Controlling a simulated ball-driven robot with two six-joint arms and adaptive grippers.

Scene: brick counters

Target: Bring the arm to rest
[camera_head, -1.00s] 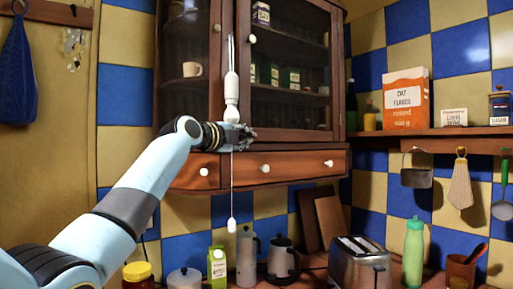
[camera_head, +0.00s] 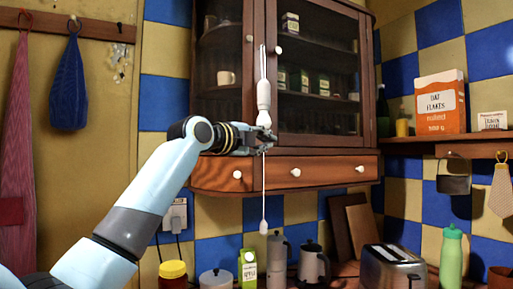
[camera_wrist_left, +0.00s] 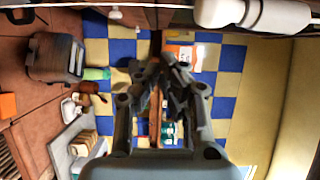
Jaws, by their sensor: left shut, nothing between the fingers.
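My left arm comes in from the lower left in the head view. Its gripper (camera_head: 266,143) is raised in front of the wall cabinet's drawers, level with the lower end of a hanging white pull (camera_head: 264,97). In the left wrist view the fingers of my left gripper (camera_wrist_left: 166,70) are shut, with nothing between them. The white pull lies across the top of that view (camera_wrist_left: 260,15), apart from the fingertips. My right gripper is in neither view.
The dark wood cabinet (camera_head: 318,141) hangs behind the gripper. Below stand a toaster (camera_head: 392,268), a green bottle (camera_head: 451,258), a carton (camera_head: 248,270) and pots. A blue cloth (camera_head: 69,85) hangs at left.

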